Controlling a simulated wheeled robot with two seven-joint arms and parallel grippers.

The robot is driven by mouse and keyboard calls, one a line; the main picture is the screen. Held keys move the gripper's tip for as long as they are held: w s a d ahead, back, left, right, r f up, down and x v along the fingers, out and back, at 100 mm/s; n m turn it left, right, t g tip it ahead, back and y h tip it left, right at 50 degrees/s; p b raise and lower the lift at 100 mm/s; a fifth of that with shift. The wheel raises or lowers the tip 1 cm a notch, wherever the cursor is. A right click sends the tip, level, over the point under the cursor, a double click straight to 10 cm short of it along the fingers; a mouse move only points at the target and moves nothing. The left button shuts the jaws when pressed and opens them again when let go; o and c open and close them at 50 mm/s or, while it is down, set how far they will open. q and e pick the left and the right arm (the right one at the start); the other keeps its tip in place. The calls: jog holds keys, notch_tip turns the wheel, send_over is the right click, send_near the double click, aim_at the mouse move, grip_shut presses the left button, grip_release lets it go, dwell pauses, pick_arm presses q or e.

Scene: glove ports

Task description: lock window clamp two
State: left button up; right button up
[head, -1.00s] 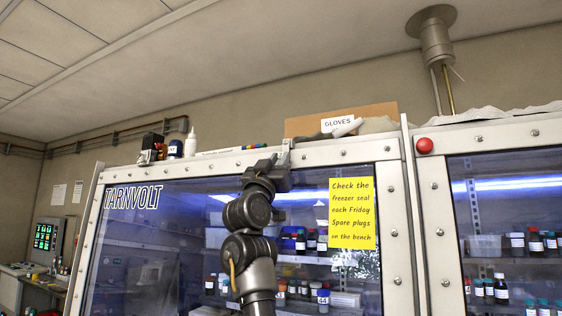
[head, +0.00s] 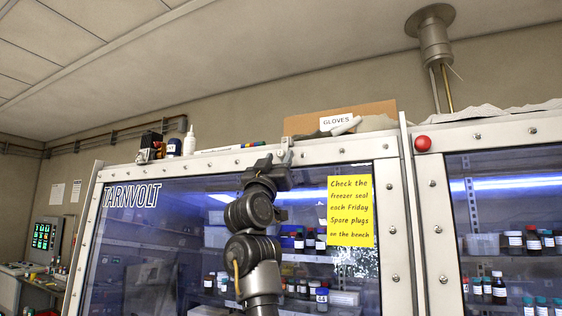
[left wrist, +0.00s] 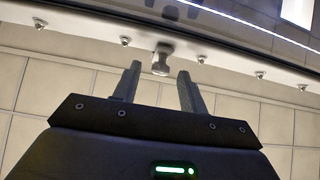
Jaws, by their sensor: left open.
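A small metal clamp (head: 285,155) sits on the top rail of the window frame (head: 342,152), just behind my left gripper, which partly hides it. It also shows in the left wrist view as a short grey tab (left wrist: 162,60) on the frame edge. My left gripper (head: 273,164) is raised in front of the top rail. In the left wrist view its two fingers (left wrist: 159,70) are apart, with the clamp tab seen between and just beyond the tips. Nothing is held. I cannot tell whether the fingers touch the tab. My right gripper is not in view.
Bolts dot the frame. A yellow note (head: 349,211) is on the glass right of my arm. A red knob (head: 423,144) is on the neighbouring cabinet's frame.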

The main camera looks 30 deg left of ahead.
pick_arm(q)
jog(key=b+v, duration=0.6)
jog(key=v, duration=0.4)
